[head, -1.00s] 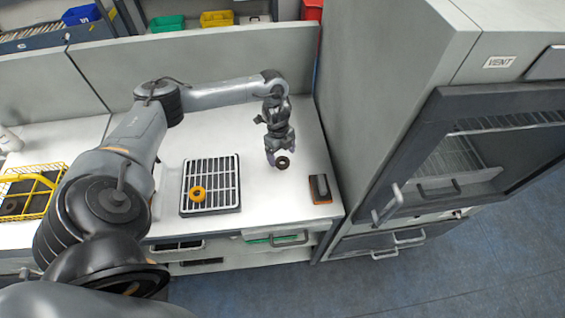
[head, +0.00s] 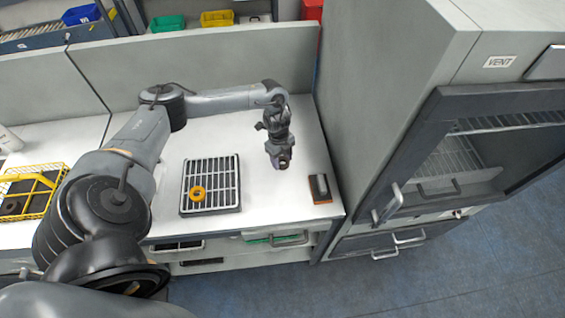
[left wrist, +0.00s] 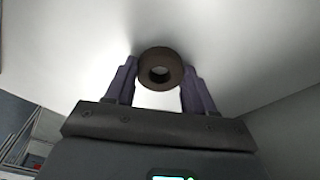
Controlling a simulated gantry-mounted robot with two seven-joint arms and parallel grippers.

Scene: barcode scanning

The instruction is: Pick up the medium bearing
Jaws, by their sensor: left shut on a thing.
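A dark brown bearing (left wrist: 160,54), a thick ring with a round hole, sits between the two fingertips of my left gripper in the left wrist view. My left gripper (head: 281,160) is shut on it, one finger on each side. In the head view the gripper points down over the white bench top, right of the black grid rack, and mostly hides the bearing. I cannot tell whether the bearing touches the bench. My right gripper is not in view.
A black and orange block (head: 320,188) lies right of the gripper. A yellow wire basket (head: 45,170) stands at the left. A tall grey cabinet (head: 385,70) bounds the right side.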

